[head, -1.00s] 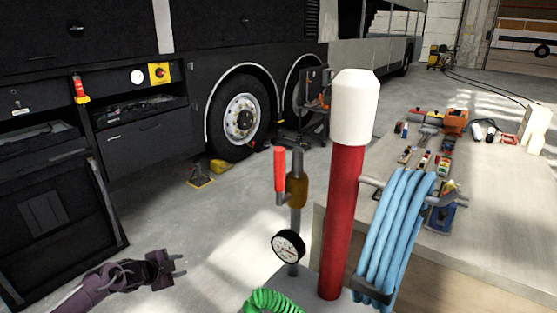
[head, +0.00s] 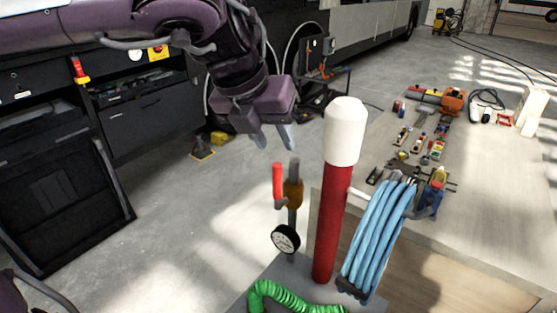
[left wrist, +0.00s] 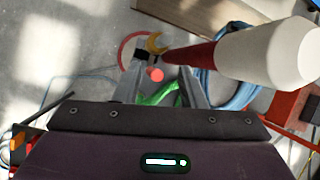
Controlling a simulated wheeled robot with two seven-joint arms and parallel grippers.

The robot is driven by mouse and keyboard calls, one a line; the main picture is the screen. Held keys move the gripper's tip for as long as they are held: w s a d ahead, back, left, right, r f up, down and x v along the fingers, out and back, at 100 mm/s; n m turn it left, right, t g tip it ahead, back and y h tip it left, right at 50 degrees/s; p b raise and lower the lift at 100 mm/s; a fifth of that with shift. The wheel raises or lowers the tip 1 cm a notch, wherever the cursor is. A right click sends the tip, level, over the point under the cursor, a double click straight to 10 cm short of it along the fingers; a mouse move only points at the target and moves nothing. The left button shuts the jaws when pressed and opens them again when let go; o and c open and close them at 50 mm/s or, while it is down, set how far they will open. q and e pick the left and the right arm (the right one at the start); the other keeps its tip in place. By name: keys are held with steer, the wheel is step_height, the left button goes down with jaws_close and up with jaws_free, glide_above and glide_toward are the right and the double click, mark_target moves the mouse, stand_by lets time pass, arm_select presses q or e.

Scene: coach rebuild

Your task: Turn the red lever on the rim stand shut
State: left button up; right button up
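The red lever (head: 278,185) stands upright beside a brass-coloured valve (head: 293,194) on a thin grey pipe of the stand. Below it is a round gauge (head: 286,238). The stand has a thick red post (head: 331,225) with a white cap (head: 345,130). My left gripper (head: 275,138) is above the lever with its fingers apart, pointing down, and empty. In the left wrist view the round end of the red lever (left wrist: 155,75) shows between the two open fingers (left wrist: 160,90), apparently below them. My right gripper is not in view.
Blue hose coils (head: 380,235) hang right of the post, and a green coiled hose (head: 290,298) lies at its base. A pale workbench (head: 480,190) with tools stands at the right. Open floor (head: 180,240) lies left of the stand, before the dark coach.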

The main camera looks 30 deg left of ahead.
mark_target(275, 168)
arm_select(q)
steer(key=shift+s+d+f+m+g+y, duration=0.1)
steer(key=shift+s+d+m+g+y, duration=0.15)
steer(key=shift+s, duration=0.4)
steer(key=shift+s+d+f+m+g+y, duration=0.15)
steer(key=shift+s+d+y, duration=0.2)
steer(key=shift+s, duration=0.25)
steer(key=shift+s+a+f+p, duration=0.1)
steer(key=shift+f+p, duration=0.1)
steer(key=shift+p, duration=0.1)
steer(key=p+x, duration=0.2)
steer(key=x, duration=0.4)
steer(key=shift+w+a+f, duration=0.15)
steer(key=shift+w+f, duration=0.15)
steer(key=shift+w, duration=0.05)
steer(key=shift+f, duration=0.35)
jaws_close()
